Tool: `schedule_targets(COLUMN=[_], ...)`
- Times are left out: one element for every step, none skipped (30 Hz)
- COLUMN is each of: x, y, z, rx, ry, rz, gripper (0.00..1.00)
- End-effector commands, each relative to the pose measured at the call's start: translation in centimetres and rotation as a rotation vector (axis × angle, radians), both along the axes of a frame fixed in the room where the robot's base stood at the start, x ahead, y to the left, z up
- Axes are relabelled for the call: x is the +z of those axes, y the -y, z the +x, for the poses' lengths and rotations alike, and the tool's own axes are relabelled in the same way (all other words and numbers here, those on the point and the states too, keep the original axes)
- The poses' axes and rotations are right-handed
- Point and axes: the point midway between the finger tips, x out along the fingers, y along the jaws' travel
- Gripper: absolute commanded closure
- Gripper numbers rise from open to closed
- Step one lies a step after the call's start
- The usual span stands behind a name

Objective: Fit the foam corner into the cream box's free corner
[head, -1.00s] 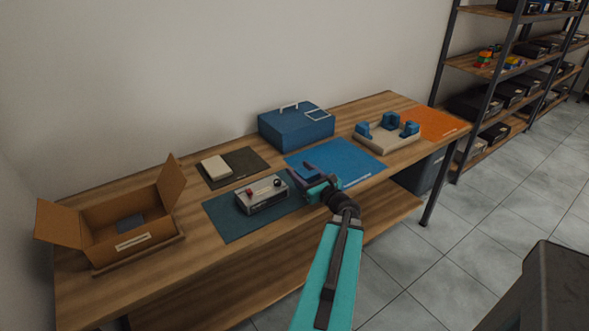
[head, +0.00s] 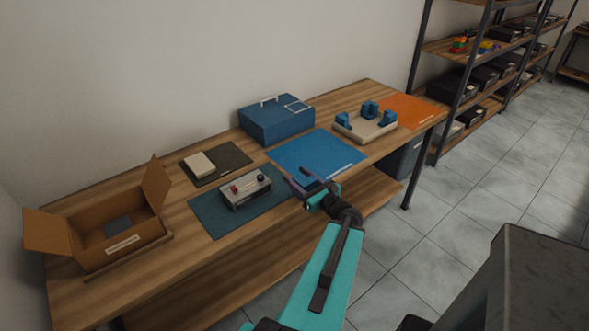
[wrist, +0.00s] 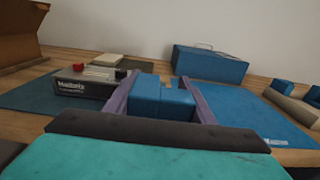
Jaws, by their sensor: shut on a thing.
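My gripper (head: 312,184) is shut on a blue foam corner (wrist: 162,99), which sits between its two purple fingers in the wrist view. In the head view the gripper is over the table's front edge, by the blue mat's near left corner; the foam there is small and partly hidden. The cream box (head: 357,134) stands farther right on the table, apart from the gripper. Blue foam blocks stand in its left, back and right corners; its near corner looks empty. Part of the box shows at the right edge of the wrist view (wrist: 299,111).
A grey device with knobs (head: 246,193) sits on a dark teal mat left of the gripper. A blue case (head: 277,122) stands behind the blue mat (head: 318,152). An open cardboard box (head: 122,243) is at the far left. The orange mat (head: 411,109) and blue mat look clear.

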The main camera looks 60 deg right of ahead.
Motion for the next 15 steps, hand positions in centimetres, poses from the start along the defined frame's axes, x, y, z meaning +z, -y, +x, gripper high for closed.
schedule_targets(x=[0.4, 0.4, 0.3, 0.3, 0.3, 0.3, 0.3, 0.2, 0.2, 0.2, 0.1, 0.1, 0.1, 0.1, 0.1], y=[-0.1, -0.2, -0.3, -0.4, -0.5, -0.6, -0.6, -0.7, -0.8, -0.8, -0.9, -0.9, -1.0, -1.0, -1.0], z=[-0.4, -0.6, -0.9, -1.1, -1.3, -1.6, -1.7, -1.9, -2.0, -2.1, -2.2, -2.3, -2.3, -2.4, -2.4], rx=[-0.002, -0.002, -0.001, -0.001, -0.001, -0.001, -0.002, -0.001, -0.001, 0.0, 0.0, 0.0, 0.001, 0.001, 0.001], ry=[0.001, -0.001, -0.001, -0.001, -0.001, -0.001, -0.001, -0.001, -0.001, -0.001, 0.0, 0.0, 0.0, 0.0, 0.0], rz=[0.002, 0.001, 0.001, 0.001, 0.001, 0.001, 0.001, 0.001, 0.001, 0.0, 0.0, 0.0, 0.0, 0.0, -0.001], gripper=[0.75, 0.75, 0.75, 0.75, 0.75, 0.75, 0.75, 0.75, 0.75, 0.75, 0.75, 0.75, 0.75, 0.75, 0.75])
